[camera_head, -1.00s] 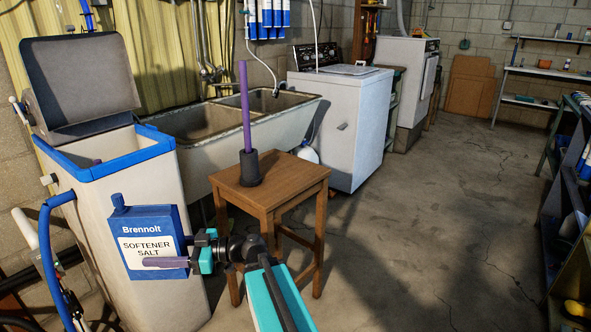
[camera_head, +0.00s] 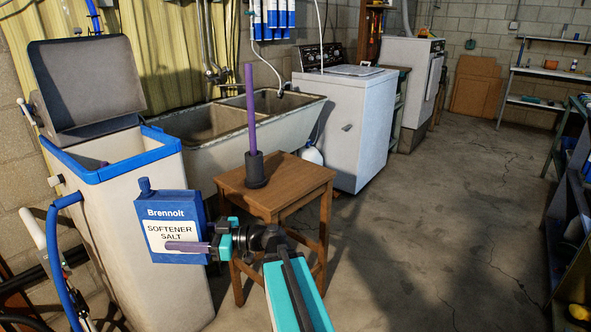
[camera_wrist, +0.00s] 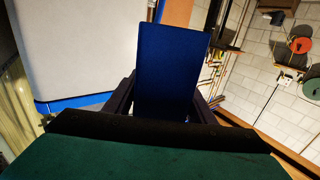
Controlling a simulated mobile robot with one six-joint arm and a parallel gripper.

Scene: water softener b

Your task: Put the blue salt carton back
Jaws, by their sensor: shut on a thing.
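The blue salt carton (camera_head: 172,212), labelled Brennolt Softener Salt, is upright in the head view. My gripper (camera_head: 196,247) is shut on it, with one purple finger across the lower front of its label. The carton is in the air in front of the white softener tank and left of the wooden stool. In the wrist view the carton (camera_wrist: 172,70) shows as a plain dark blue face between the two fingers (camera_wrist: 165,105). Its underside is hidden in the head view.
The softener tank (camera_head: 135,225) has a blue rim and its grey lid (camera_head: 88,88) stands open. A wooden stool (camera_head: 290,190) holds a purple rod in a dark base (camera_head: 254,170). A sink (camera_head: 235,125) and a white washer (camera_head: 345,130) stand behind. The floor (camera_head: 420,230) at right is clear.

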